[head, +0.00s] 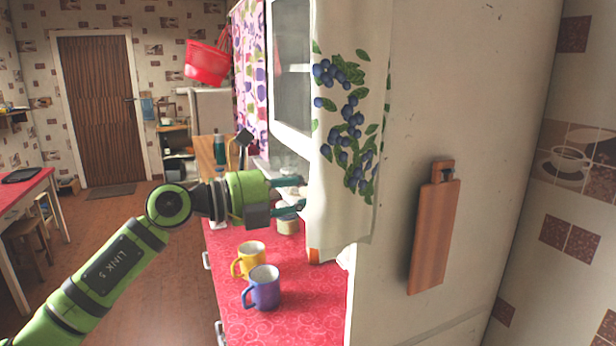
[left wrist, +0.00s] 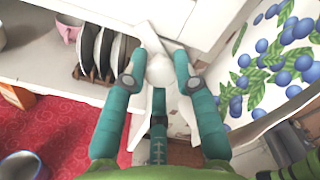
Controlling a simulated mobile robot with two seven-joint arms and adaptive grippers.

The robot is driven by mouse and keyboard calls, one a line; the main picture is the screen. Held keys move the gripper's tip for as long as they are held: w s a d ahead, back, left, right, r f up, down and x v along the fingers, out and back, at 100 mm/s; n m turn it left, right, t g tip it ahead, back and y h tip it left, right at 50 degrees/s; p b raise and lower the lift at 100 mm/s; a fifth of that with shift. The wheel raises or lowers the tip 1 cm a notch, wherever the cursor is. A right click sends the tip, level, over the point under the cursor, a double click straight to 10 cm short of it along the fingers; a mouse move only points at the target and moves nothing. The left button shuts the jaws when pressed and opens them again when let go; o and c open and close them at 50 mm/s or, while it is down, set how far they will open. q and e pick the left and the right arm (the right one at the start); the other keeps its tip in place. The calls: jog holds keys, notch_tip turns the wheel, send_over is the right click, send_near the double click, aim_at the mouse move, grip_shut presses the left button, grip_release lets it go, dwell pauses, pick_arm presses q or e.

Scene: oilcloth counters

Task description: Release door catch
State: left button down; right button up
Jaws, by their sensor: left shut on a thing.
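My left gripper (head: 302,193) reaches in from the left at the lower edge of the white wall cabinet, beside the hanging towel. In the left wrist view, its teal fingers (left wrist: 160,62) are closed around a small rounded white piece (left wrist: 160,72), which looks like the door catch. The fingers hide part of it, and it cannot be made out in the head view. The white glazed cabinet door (head: 291,60) is above the gripper; I cannot tell whether it is fully shut. My right gripper is not in view.
A blueberry-print towel (head: 345,110) hangs close right of the gripper. Yellow (head: 250,258) and purple (head: 264,288) mugs stand on the red counter (head: 300,325) below. Plates (left wrist: 105,50) stand in a rack near the fingers. A wooden board (head: 434,235) hangs at right.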

pick_arm(q)
jog(key=shift+w+a+r+n+p, duration=0.1)
jog(key=shift+r+n+p, duration=0.1)
jog(key=shift+n+p, duration=2)
jog(key=shift+w+a+r+n+p, duration=0.1)
jog(key=shift+r+n+p, duration=0.1)
jog(key=shift+n+p, duration=1.95)
jog(key=shift+m, duration=0.25)
jog(key=c, duration=1)
grip_release()
jog(key=shift+f, duration=0.15)
jog(key=shift+d+f, duration=0.1)
jog(key=shift+f, duration=0.05)
jog(key=v, duration=1.2)
